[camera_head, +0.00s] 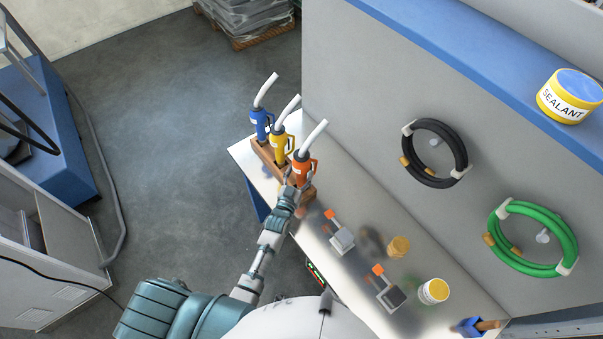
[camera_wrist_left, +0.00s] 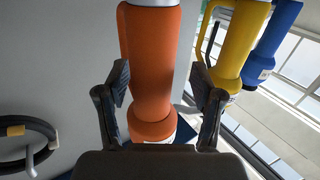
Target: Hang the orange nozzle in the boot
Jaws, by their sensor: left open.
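The orange nozzle (camera_head: 302,171) with its pale spout stands upright at the near right end of a brown rack (camera_head: 259,151), beside the yellow nozzle (camera_head: 279,150) and the blue nozzle (camera_head: 260,125). My left gripper (camera_head: 292,186) is at the orange nozzle. In the left wrist view the orange nozzle (camera_wrist_left: 151,70) stands between my open fingers (camera_wrist_left: 160,82), with a gap on the right. The yellow nozzle (camera_wrist_left: 240,45) shows behind the right finger. The orange nozzle's lower end and its boot are hidden, so I cannot tell how it sits. My right gripper is not in view.
A black hose coil (camera_head: 464,160) and a green one (camera_head: 570,233) hang on the wall. A sealant tub (camera_head: 571,96) stands on the blue shelf.

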